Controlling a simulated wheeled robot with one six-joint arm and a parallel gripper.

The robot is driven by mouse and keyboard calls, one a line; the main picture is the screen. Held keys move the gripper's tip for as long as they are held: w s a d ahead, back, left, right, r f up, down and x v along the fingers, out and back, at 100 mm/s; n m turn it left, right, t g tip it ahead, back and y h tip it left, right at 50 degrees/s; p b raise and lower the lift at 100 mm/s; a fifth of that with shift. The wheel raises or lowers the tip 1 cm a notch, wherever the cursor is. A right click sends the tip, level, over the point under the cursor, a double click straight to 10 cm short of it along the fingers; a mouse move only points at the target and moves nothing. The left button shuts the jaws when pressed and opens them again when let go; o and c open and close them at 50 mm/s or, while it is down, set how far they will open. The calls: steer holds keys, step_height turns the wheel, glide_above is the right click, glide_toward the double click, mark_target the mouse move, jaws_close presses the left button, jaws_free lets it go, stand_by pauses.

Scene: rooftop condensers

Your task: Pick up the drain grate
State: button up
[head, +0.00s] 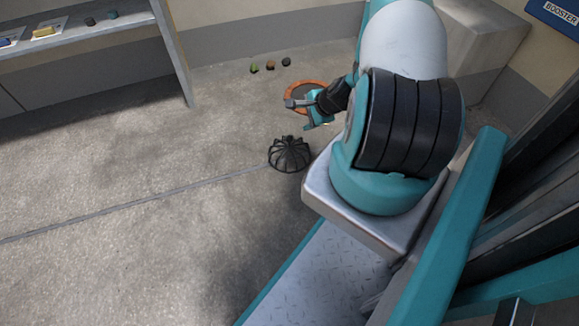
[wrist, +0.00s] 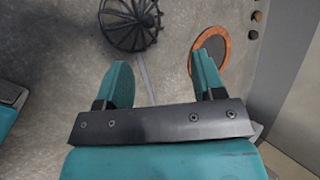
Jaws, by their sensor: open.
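The drain grate (head: 289,155) is a dark, domed, ribbed basket standing on the concrete floor. In the wrist view the drain grate (wrist: 130,22) is at the top, beyond the fingertips and partly cut by the frame edge. My gripper (head: 308,113) is above the floor, up and to the right of the grate in the head view. In the wrist view my gripper (wrist: 164,68) has its two teal fingers apart with nothing between them. The gripper does not touch the grate.
An orange-rimmed round disc (head: 297,84) lies on the floor behind my gripper. Several small round objects (head: 270,64) lie near the back wall. A grey shelf (head: 80,35) with small items stands at upper left. A blue sign (head: 560,15) is at upper right. The left floor is clear.

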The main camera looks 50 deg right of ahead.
steer(key=m+b, duration=0.2)
glide_toward(291, 137)
steer(key=shift+h, duration=0.4)
steer(key=b+x, duration=0.1)
steer(key=b, duration=0.1)
steer(key=b+x, duration=0.4)
steer(key=shift+s+a+f, duration=0.2)
steer(key=shift+f, duration=0.3)
steer(key=b+x, duration=0.2)
steer(key=x, duration=0.1)
steer(key=b+x, duration=0.3)
steer(key=shift+w+a+r, duration=0.15)
steer(key=shift+w+r, duration=0.05)
steer(key=shift+w, duration=0.05)
steer(key=shift+c, duration=0.3)
steer(key=shift+r, duration=0.1)
jaws_close()
